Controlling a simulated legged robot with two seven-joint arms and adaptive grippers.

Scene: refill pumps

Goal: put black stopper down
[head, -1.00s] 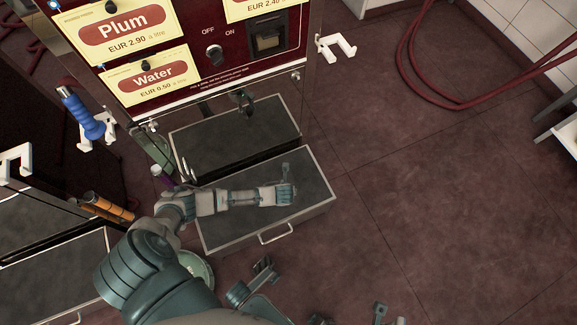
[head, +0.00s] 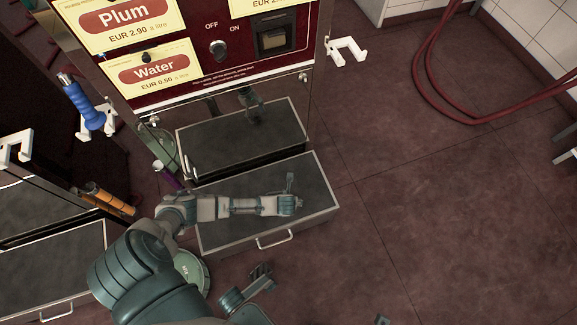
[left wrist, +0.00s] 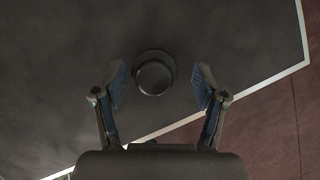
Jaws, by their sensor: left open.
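The black stopper (left wrist: 153,75) shows in the left wrist view as a round dark piece on the dark top of the grey-edged drawer tray (left wrist: 60,60). It lies between my left gripper's two fingers (left wrist: 161,82), with a gap on both sides. That gripper is open and holds nothing. In the head view my left gripper (head: 292,196) is over the right part of the pulled-out tray (head: 240,244), and I cannot make out the stopper there. What seems to be my right gripper (head: 262,277) is at the bottom, in front of the tray; its jaw state is unclear.
The vending machine with the Water sign (head: 154,77) stands behind the tray. A blue-handled tool (head: 85,103) hangs at its left. An orange cylinder (head: 108,200) is at the left. A red hose (head: 425,70) lies at upper right.

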